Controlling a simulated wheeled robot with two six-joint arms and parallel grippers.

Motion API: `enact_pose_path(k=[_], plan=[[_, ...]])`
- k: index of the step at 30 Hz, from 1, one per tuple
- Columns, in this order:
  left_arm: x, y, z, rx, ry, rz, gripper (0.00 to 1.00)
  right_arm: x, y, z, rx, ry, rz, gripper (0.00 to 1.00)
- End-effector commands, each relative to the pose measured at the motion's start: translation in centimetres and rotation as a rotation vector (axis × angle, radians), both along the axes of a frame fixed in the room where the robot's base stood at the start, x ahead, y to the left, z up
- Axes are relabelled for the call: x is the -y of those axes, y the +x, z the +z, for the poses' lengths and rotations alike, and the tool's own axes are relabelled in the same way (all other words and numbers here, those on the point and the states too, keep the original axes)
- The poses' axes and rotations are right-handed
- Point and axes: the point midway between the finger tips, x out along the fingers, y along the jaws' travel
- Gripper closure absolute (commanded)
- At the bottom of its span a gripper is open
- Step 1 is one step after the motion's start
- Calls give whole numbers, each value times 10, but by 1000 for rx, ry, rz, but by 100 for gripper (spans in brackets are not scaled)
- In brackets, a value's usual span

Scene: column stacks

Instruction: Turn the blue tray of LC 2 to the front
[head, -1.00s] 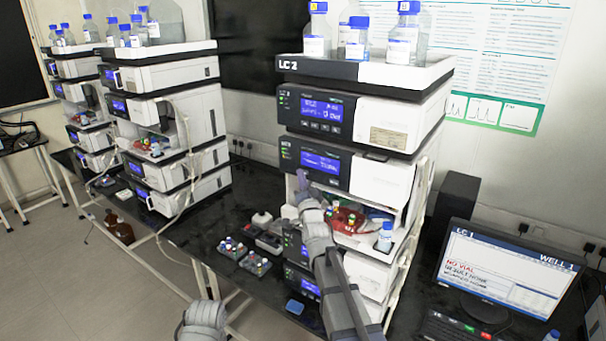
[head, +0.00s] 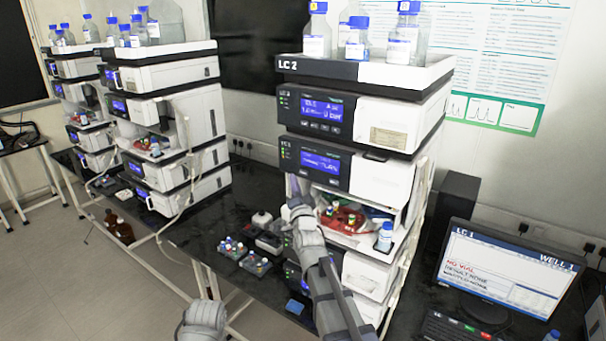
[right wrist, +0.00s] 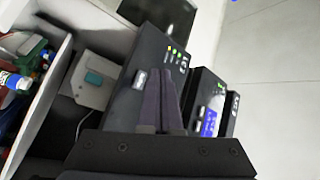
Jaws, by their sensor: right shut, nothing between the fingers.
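The LC 2 stack (head: 317,66) stands on the black bench, with an open bay low in its front. In the bay a red tray section (head: 341,221) with a few coloured vials faces the front. A small blue sliver (head: 376,213), perhaps the blue tray, shows behind it at the right; most of it is hidden. My right gripper (head: 294,184) is shut and empty at the left edge of the bay. In the right wrist view its fingers (right wrist: 160,100) are together, beside the dark panels, with the bay off to the left.
A blue-capped bottle (head: 384,237) stands at the bay's right side. Vial racks (head: 243,258) lie on the bench left of the stack. Bottles stand on top of LC 2. A monitor (head: 505,270) is at the right. The bench between the stacks has free room.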

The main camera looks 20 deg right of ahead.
Motion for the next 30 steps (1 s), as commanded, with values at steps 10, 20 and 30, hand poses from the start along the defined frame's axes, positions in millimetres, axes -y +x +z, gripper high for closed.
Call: enact_pose_path(k=[10,20,30], plan=[[0,0,0,0,0,0,100,-22,-18,0,0,1,1,100],[0,0,0,0,0,0,100,-23,-18,0,-1,-1,-1,100],[0,0,0,0,0,0,100,-23,-18,0,0,-1,0,100]])
